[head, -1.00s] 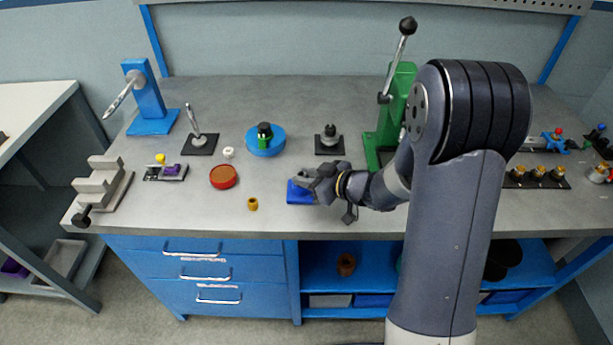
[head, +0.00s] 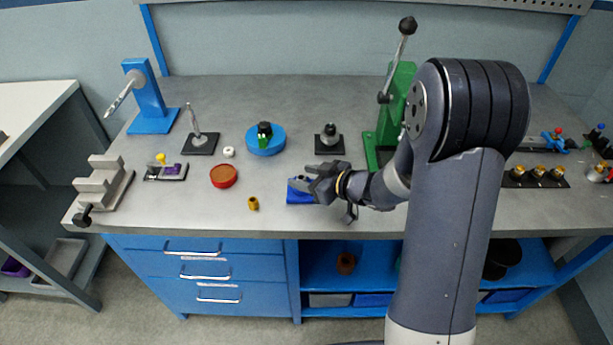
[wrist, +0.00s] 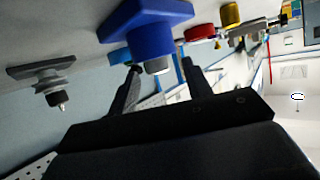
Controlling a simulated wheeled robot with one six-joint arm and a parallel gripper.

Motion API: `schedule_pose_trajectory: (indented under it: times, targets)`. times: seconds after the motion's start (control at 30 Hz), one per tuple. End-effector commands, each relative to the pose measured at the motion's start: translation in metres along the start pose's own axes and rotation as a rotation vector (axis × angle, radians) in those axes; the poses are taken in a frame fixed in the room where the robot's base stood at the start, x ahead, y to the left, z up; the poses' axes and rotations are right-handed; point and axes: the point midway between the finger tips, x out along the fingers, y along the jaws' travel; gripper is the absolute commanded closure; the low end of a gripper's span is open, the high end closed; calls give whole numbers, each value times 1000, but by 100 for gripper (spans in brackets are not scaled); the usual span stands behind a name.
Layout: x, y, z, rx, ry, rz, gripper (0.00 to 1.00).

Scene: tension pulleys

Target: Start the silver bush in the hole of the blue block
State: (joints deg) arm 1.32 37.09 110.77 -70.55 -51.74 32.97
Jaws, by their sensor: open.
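The blue block (head: 299,197) lies near the front edge of the bench; it fills the upper middle of the wrist view (wrist: 150,30). My gripper (wrist: 162,75) is open, with one finger on each side of the bush and a gap to both. In the head view my gripper (head: 308,181) is just over the block and hides part of it.
A brass bush (head: 253,203) and a red round dish (head: 223,176) stand left of the block. A blue round base (head: 266,147) and a dark square plate (head: 329,150) are behind. The green press (head: 385,140) stands behind my arm.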

Motion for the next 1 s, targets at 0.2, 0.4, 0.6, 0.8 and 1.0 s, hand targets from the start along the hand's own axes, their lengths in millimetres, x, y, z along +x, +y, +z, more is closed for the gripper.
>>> schedule_pose_trajectory:
  times: [0.2, 0.4, 0.6, 0.8, 1.0]
  targets:
    - [-10, 1, 0, 0, 1, 3, 53]
    - [-47, 2, 0, 0, 2, 6, 53]
    - [-84, 1, 0, 0, 1, 6, 53]
    - [-104, 1, 0, 1, 0, 3, 53]
    - [-108, 0, 0, 0, 0, 0, 53]
